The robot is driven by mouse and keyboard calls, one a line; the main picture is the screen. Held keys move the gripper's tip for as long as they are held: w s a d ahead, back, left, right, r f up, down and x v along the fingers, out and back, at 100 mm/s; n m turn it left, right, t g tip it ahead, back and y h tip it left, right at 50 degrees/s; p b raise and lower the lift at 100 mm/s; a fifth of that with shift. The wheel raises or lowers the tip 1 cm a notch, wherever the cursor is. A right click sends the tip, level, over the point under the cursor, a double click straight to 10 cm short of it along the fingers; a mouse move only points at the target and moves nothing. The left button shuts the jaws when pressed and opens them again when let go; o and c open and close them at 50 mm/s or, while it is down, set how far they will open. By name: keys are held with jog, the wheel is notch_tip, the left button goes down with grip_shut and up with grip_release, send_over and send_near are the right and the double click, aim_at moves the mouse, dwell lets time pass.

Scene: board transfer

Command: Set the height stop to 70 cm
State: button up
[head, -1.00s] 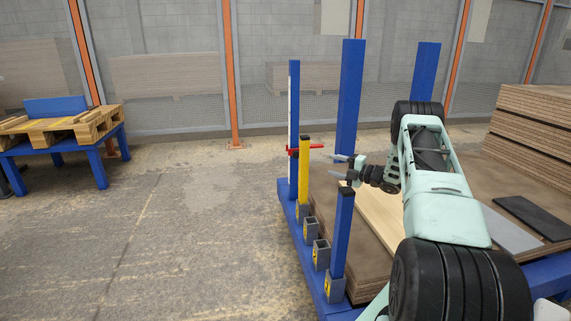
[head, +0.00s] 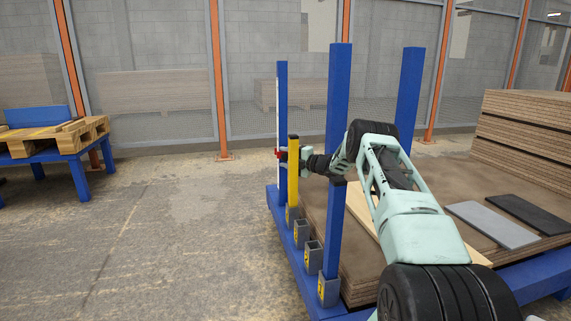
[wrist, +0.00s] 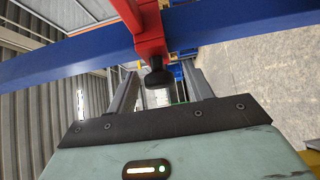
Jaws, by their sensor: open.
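The height stop (head: 278,153) is a red slider on a blue post (head: 282,90) with a white scale strip down its side; the scale's numbers are too small to read. My gripper (head: 292,158) is at the stop, partly behind the yellow post. In the wrist view the red stop (wrist: 149,34) crosses the blue post (wrist: 60,62), and its black knob (wrist: 157,79) appears between my two open fingers (wrist: 160,90). I cannot tell whether the fingers touch it.
A yellow post (head: 293,185) stands just in front of the stop. Boards (head: 490,224) lie on the stack at right. Open floor (head: 150,240) is at left.

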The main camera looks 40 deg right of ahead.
jog(key=shift+w+a, duration=0.1)
jog(key=shift+w, duration=0.2)
grip_shut()
notch_tip(320, 180, up, 25)
jog(key=p, duration=1.4)
jog(key=shift+p, duration=0.35)
jog(key=shift+r, duration=0.1)
grip_release()
jog(key=p+v, duration=0.4)
jog(key=v, duration=1.3)
jog(key=shift+s, duration=0.2)
